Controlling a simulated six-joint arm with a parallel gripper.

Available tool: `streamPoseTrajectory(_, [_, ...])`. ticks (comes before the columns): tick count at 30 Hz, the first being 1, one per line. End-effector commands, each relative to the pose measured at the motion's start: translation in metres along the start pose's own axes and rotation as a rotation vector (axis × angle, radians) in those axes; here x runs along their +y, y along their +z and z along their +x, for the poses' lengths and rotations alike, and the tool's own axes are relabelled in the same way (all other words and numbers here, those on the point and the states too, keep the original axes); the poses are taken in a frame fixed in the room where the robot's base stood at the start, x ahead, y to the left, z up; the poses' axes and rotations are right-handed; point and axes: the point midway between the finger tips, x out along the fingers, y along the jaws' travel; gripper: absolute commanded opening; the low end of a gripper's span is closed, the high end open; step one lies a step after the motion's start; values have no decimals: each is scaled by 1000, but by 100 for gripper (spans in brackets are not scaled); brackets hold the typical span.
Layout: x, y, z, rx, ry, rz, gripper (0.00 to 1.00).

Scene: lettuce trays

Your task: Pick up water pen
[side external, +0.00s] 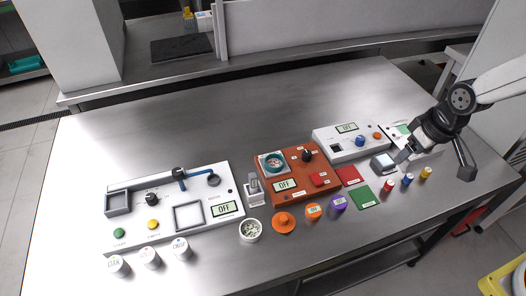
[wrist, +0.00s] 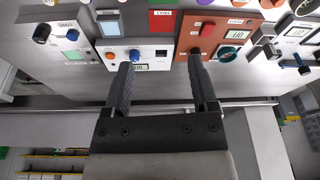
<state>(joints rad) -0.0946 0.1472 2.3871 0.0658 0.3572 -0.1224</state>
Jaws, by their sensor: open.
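Three small capped cylinders stand in a row at the right of the table in the side view: a red-capped one (side external: 387,186), a blue-capped one (side external: 407,180) and a yellow-capped one (side external: 426,173). I cannot tell for certain which is the water pen; none carries a readable name. My gripper (side external: 403,155) is above the right part of the table, behind this row and apart from it. In the wrist view my gripper (wrist: 162,66) shows two dark fingers spread apart with nothing between them.
A white device (side external: 350,139) with a blue knob, an orange device (side external: 296,172) and a larger white device (side external: 172,212) stand along the table. A green card (side external: 363,196) and a red card (side external: 348,175) lie near the cylinders. The back left of the table is clear.

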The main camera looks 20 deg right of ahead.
Motion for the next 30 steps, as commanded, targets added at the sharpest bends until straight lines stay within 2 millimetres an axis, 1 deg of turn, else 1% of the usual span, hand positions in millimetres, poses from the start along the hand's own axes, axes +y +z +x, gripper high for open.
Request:
streamPoseTrajectory(1, [-10, -14, 6, 3, -13, -41, 75])
streamPoseTrajectory(5, [-37, -49, 22, 18, -45, -148, 75])
streamPoseTrajectory(6, [-47, -59, 27, 23, -55, -180, 75])
streamPoseTrajectory(11, [-88, -94, 49, 44, -96, -312, 75])
streamPoseTrajectory(15, [-130, -119, 70, 63, -134, -427, 75])
streamPoseTrajectory(19, [-172, -136, 91, 83, -169, -533, 75])
streamPoseTrajectory(21, [-195, -142, 102, 93, -187, -588, 75])
streamPoseTrajectory(24, [-223, -148, 115, 108, -210, -654, 75])
streamPoseTrajectory(27, [-244, -151, 125, 119, -227, -703, 75])
streamPoseTrajectory(30, [-257, -152, 131, 126, -238, -734, 75])
